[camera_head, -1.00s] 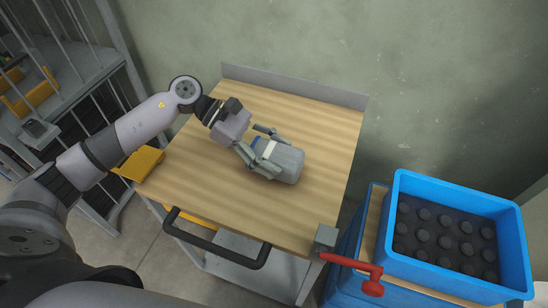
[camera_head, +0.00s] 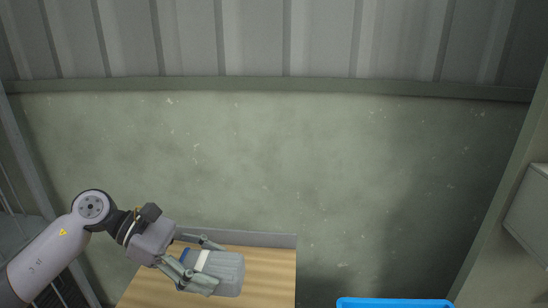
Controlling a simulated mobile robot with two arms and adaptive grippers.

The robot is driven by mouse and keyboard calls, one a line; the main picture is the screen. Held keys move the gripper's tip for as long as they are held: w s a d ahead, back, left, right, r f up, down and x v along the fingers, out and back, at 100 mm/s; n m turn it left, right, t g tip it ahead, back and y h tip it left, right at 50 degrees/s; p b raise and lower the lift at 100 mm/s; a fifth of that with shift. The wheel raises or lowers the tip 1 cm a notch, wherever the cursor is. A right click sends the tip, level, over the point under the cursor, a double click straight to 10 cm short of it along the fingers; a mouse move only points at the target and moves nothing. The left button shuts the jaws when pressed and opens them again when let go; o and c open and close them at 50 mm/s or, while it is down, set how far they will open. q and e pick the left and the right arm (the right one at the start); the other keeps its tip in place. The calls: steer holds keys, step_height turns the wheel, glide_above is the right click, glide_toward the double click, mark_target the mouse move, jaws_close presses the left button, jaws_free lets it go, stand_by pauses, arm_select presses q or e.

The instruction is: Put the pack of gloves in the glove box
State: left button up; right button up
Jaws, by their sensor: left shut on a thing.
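The pack of gloves (camera_head: 224,271) is a grey, rounded bundle with a white band and a blue edge at its left end. My left gripper (camera_head: 207,264) is shut on the pack at that left end, its fingers along both sides. The pack appears over the wooden table top; whether it touches the wood, I cannot tell. My right gripper is not in view. I cannot make out a glove box for certain.
The wooden table top (camera_head: 262,291) has a grey raised back edge (camera_head: 265,239) against a green wall. The rim of a blue crate (camera_head: 395,302) shows at the bottom right. A grey box-like fixture (camera_head: 530,215) is at the right edge.

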mark_target(217, 296)
arm_select(q)
steer(key=s+f, duration=0.1)
steer(key=s+d+f+n+t, duration=0.2)
steer(key=f, duration=0.1)
steer(key=s+a+f+n+t+y, duration=0.2)
steer(key=a+f+n+t, duration=0.1)
steer(key=a+n+t, duration=0.2)
steer(key=shift+s, duration=0.15)
